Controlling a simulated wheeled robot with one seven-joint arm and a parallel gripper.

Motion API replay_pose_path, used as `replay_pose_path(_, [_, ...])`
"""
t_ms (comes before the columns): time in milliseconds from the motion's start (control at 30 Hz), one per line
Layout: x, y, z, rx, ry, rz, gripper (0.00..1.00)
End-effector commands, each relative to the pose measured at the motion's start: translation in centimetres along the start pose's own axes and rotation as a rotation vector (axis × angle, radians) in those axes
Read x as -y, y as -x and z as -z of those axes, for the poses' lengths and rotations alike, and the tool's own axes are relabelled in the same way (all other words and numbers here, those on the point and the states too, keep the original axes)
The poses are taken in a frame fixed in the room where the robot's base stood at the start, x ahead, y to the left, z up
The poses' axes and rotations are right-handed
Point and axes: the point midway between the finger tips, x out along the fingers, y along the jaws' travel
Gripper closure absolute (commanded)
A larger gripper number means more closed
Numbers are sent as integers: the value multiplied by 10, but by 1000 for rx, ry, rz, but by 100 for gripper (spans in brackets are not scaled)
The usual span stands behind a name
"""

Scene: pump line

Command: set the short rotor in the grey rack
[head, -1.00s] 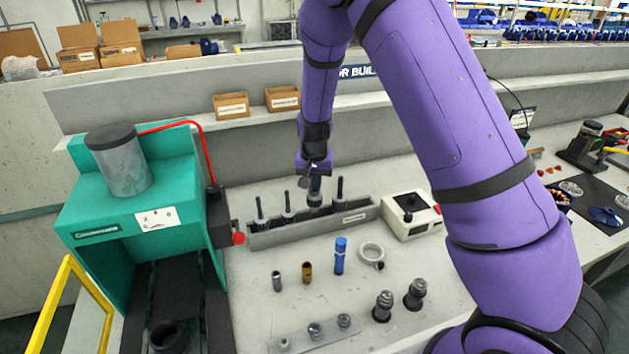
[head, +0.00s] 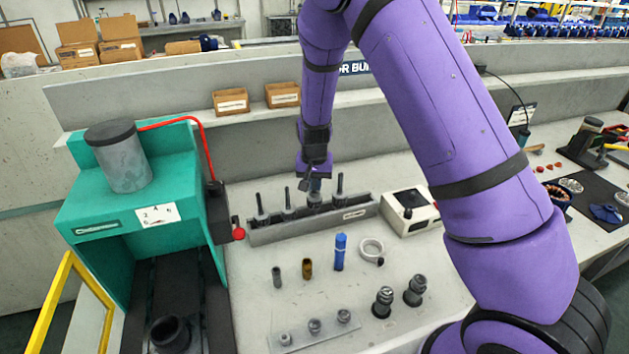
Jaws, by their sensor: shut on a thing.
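The grey rack (head: 285,232) is a long low holder near the back of the bench, with several dark-shafted rotors (head: 288,203) upright along it. My gripper (head: 314,188) is over the rack, right of its middle, pointing down. It is shut on a grey rotor (head: 315,196), which is upright at the rack, between two of the standing shafts. The fingers hide its upper part. I cannot tell whether its lower end is fully seated. Which rotor is the short one cannot be told from size here.
A teal press (head: 130,210) with a red-knobbed lever stands at the left. A white control box (head: 407,212) is close to the rack's right end. In front are a blue cylinder (head: 340,252), a pale ring (head: 371,250), small sleeves and dark fittings (head: 414,290).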

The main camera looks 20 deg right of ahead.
Motion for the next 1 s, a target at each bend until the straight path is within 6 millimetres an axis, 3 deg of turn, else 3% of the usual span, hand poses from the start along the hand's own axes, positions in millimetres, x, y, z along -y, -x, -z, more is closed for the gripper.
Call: replay_pose_path(1000, [0, -18, -2, -1, 0, 1, 100])
